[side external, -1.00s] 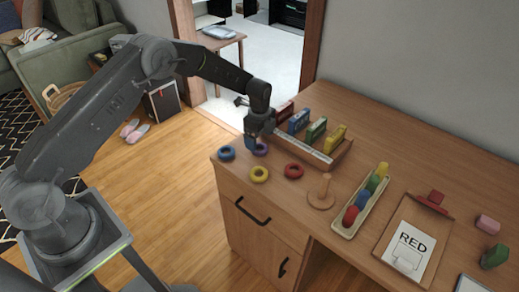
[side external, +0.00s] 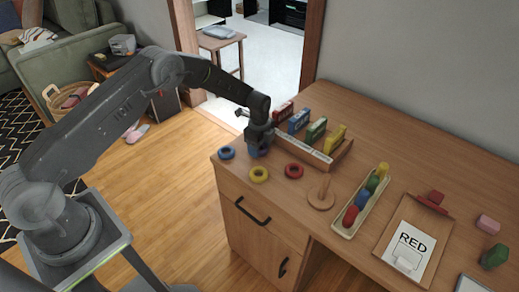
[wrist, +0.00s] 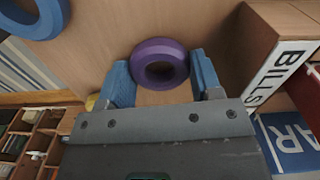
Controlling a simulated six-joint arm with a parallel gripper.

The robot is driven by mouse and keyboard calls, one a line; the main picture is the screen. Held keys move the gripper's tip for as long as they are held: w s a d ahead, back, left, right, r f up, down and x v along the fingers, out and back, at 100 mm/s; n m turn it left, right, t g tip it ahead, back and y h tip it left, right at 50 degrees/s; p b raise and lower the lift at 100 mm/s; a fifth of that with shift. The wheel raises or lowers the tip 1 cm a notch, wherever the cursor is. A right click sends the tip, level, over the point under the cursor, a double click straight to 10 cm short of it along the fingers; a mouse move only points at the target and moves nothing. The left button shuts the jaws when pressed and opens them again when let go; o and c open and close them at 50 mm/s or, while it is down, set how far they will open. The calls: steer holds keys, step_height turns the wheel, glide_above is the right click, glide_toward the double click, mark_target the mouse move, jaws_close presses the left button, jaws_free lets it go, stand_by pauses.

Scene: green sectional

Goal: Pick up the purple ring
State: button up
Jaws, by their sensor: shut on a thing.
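The purple ring (wrist: 160,46) lies between the two blue fingertips of my gripper (wrist: 161,68) in the wrist view. The fingers sit against its left and right sides, and my gripper is shut on it. In the side external view my gripper (side external: 258,151) is low over the left part of the desk and hides the ring. The ring looks close to the desk top; whether it touches it I cannot tell.
A blue ring (side external: 220,156) lies left of my gripper. A yellow ring (side external: 252,177) and a red ring (side external: 301,172) lie in front. A rack of small coloured boxes (side external: 298,121) stands close behind and right. A wooden peg (side external: 323,186) stands to the right.

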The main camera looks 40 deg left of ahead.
steer(key=shift+c, duration=1.1)
steer(key=shift+r, duration=0.1)
